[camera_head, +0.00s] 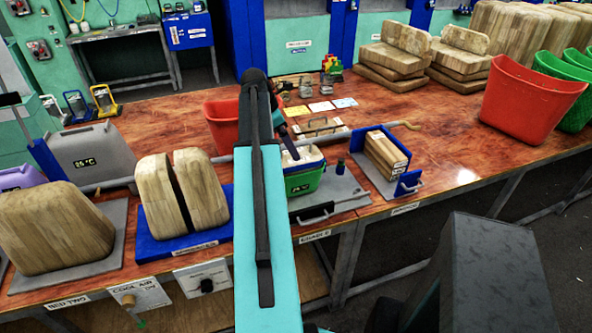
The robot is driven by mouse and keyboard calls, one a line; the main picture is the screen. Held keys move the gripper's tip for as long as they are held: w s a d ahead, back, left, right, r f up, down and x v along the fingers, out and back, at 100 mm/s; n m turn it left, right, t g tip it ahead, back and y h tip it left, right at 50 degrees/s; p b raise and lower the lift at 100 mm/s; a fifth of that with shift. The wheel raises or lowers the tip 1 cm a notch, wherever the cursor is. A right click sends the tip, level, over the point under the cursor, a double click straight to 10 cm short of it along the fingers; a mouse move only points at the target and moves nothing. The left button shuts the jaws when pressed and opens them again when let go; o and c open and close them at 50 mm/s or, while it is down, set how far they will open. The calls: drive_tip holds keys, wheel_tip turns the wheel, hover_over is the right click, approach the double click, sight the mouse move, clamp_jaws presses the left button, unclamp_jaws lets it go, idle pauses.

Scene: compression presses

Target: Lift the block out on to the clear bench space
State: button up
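My teal arm (270,220) reaches up the middle of the picture and bends down beyond its top joint. A thin dark part, perhaps my gripper (290,148), points down at a green bin (305,184) with something pale at its top. The fingers are too small and covered to tell open or shut. A wooden block (385,151) of stacked slabs stands in a blue clamp frame (411,184) right of the bin, apart from my arm. Two large rounded wooden blocks (203,191) stand on a blue plate (160,247) at left. I cannot tell which block the task means.
A red tub (222,125) is partly behind my arm. Another rounded wooden block (60,227) stands on the far left plate. Stacked wooden pieces (395,55) and a large red bin (530,95) stand at the back right. The bench (452,145) is clear right of the clamp frame.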

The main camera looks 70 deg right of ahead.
sight(296, 168)
drive_tip(key=shift+s+f, duration=0.1)
drive_tip(key=shift+f, duration=0.15)
drive_tip(key=shift+s+f, duration=0.1)
drive_tip(key=shift+p+x, duration=1.25)
drive_tip(key=shift+x, duration=1.2)
drive_tip(key=shift+d, duration=0.1)
drive_tip(key=c, duration=2.1)
